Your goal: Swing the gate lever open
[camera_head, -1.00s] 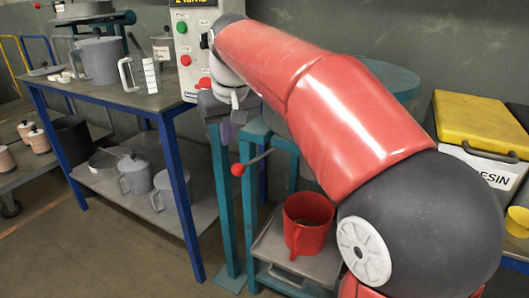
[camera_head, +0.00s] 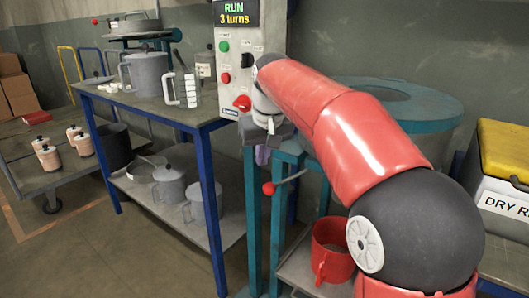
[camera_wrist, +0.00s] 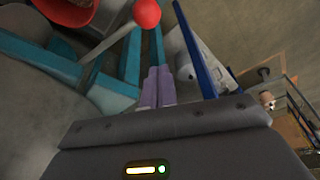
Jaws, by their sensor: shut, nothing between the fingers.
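The gate lever is a thin grey rod with a red ball knob (camera_head: 269,188). It sticks out to the left from the teal stand (camera_head: 285,157) under the round teal-rimmed machine. In the wrist view the red knob (camera_wrist: 146,13) is at the top, with its rod running down to the left. My gripper (camera_wrist: 157,88) shows two purple fingers side by side, shut and empty, apart from the knob in that picture. In the head view only a bit of purple finger (camera_head: 263,155) shows above the knob; my wrist hides the rest.
A control box (camera_head: 238,68) with buttons and a "RUN 3 turns" display stands behind my wrist. A red jug (camera_head: 331,250) sits on a low shelf below the lever. A blue-legged table (camera_head: 150,98) with grey pots is left. A yellow-lidded bin (camera_head: 505,165) is right.

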